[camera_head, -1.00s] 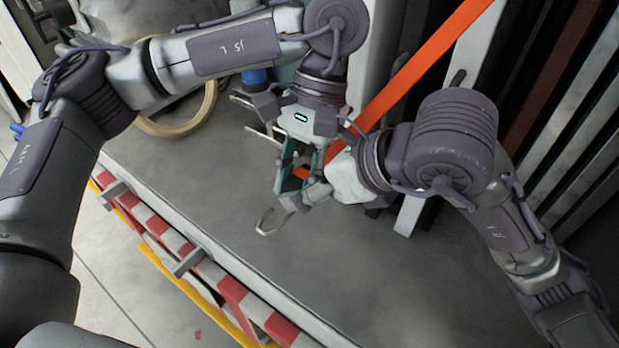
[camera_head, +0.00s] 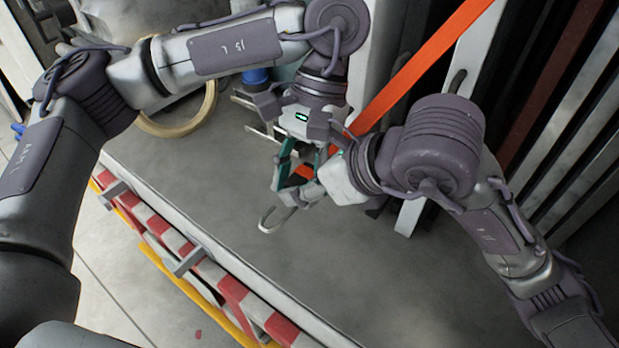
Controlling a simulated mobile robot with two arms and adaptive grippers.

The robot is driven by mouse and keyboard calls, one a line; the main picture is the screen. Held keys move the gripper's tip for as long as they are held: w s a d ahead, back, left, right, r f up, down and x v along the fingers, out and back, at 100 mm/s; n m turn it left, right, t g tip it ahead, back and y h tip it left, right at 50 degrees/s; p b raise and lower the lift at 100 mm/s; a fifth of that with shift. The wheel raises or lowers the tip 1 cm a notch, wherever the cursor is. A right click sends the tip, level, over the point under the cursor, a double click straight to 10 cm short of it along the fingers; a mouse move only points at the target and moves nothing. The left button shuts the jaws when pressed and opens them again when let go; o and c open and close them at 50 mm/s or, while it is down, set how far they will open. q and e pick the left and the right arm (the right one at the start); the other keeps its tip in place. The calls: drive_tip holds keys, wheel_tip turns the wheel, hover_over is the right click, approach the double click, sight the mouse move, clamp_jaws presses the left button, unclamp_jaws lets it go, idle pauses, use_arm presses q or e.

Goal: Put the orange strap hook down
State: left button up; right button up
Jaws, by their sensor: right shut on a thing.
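The orange strap (camera_head: 425,62) runs down from the upper right behind my grippers, and a bit of orange shows between the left fingers. Its grey metal hook (camera_head: 270,222) sticks out below my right gripper, over the grey truck bed. My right gripper (camera_head: 305,193) is shut on the strap hook; its fingers hide the hook's upper part. My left gripper (camera_head: 298,165) points down just above it, with its teal-edged fingers apart on either side of the orange piece. Whether the hook touches the bed is unclear.
The truck bed (camera_head: 190,180) is clear left of and below the grippers. A beige ring (camera_head: 190,124) lies at the upper left. Upright panels (camera_head: 565,120) stand at the right. A red and white striped edge (camera_head: 230,288) borders the bed at the front.

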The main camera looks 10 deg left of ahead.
use_arm(q)
drive_tip(key=shift+o, duration=0.6)
drive_tip(key=shift+s, duration=0.1)
use_arm(e)
drive_tip(key=shift+w+d+f, duration=0.1)
drive_tip(key=shift+w+d, duration=0.05)
drive_tip(key=shift+w, duration=0.05)
use_arm(q)
drive_tip(key=shift+r, duration=0.15)
